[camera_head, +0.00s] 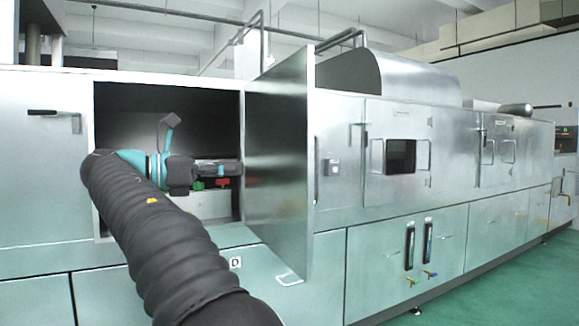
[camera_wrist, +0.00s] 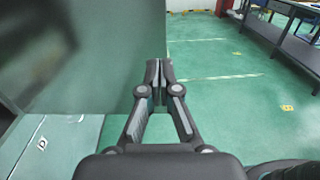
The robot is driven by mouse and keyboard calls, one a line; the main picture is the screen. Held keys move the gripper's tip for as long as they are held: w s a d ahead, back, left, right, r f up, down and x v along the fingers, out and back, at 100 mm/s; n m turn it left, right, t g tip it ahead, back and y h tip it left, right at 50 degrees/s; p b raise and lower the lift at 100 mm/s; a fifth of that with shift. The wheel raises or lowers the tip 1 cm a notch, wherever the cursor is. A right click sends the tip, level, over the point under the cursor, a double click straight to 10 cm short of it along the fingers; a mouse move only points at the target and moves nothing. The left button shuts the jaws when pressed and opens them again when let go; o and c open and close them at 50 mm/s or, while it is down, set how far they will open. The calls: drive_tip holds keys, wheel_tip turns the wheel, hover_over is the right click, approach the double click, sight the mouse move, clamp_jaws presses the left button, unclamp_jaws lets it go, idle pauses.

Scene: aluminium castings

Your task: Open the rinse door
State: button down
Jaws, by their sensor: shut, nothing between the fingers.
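The rinse door (camera_head: 280,165) is a tall plain metal panel. It stands swung outward from the machine front, at the right side of a dark open compartment (camera_head: 165,115). My gripper (camera_head: 238,168) is in front of this opening, with its tip at or very near the door's inner face; I cannot tell whether they touch. In the wrist view the fingers (camera_wrist: 157,80) are closed together with nothing between them. A large grey-green panel, seemingly the door (camera_wrist: 105,65), fills the upper left beside them.
Small green and red parts (camera_head: 222,182) show inside the compartment. A closed panel with a black handle (camera_head: 45,112) is to the left. More closed machine doors (camera_head: 400,150) run to the right. Green floor (camera_wrist: 240,110) is clear; a dark table (camera_wrist: 285,35) stands beyond.

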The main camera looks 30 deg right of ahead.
sight(305, 164)
drive_tip(key=d+b, duration=0.1)
drive_tip(key=d, duration=0.3)
drive_tip(key=d+b, duration=0.1)
drive_tip(key=d, duration=0.4)
drive_tip(key=d+b, duration=0.1)
drive_tip(key=d, duration=0.3)
drive_tip(key=shift+s+d+r, duration=0.1)
drive_tip(key=shift+s+d, duration=0.15)
drive_tip(key=shift+d, duration=0.1)
drive_tip(key=shift+d, duration=0.1)
